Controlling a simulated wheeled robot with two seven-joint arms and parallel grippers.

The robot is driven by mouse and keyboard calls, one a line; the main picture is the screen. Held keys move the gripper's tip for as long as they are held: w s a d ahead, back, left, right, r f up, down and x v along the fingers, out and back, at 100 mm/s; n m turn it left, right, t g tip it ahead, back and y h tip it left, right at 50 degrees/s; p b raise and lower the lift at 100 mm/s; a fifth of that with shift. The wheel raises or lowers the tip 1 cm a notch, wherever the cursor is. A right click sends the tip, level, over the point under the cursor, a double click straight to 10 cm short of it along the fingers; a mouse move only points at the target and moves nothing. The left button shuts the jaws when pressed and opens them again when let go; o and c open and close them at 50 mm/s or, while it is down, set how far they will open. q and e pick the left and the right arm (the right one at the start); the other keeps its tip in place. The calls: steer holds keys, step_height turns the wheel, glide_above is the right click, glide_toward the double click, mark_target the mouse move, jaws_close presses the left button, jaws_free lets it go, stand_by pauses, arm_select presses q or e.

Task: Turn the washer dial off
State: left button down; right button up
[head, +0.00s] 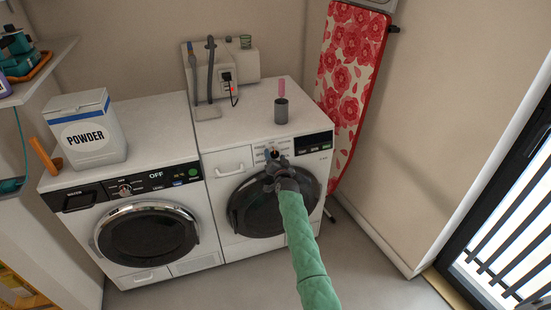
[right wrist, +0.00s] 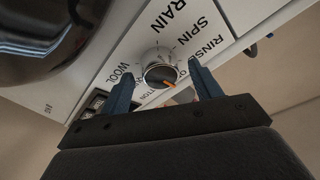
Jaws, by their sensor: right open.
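The right-hand white machine (head: 225,190) has a dial (right wrist: 159,66) on its front panel, with a silver ring, a dark face and an orange pointer mark. Around it are the labels WOOL, SPIN, RINSE and DRAIN in the right wrist view; part of the lettering is hidden. The orange pointer is turned towards the lower right of that view, on the gripper's side. My right gripper (head: 273,160) is open in front of this panel. In the right wrist view its two fingers (right wrist: 162,74) stand either side of the dial, with visible gaps. My left gripper is out of view.
A second white machine (head: 190,165) at left has its own dial (head: 124,190) and an OFF label. A POWDER box (head: 88,130) stands on it. A grey cup (head: 281,110) stands on the right machine. An ironing board (head: 350,70) leans behind, at right.

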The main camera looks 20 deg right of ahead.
steer(key=shift+s+f, duration=0.1)
steer(key=shift+s, duration=0.5)
arm_select(q)
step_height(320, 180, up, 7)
steer(key=b, duration=0.1)
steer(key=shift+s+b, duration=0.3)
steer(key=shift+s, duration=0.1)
arm_select(e)
steer(key=s, duration=0.6)
steer(key=shift+s+a, duration=0.25)
steer(key=shift+s, duration=0.05)
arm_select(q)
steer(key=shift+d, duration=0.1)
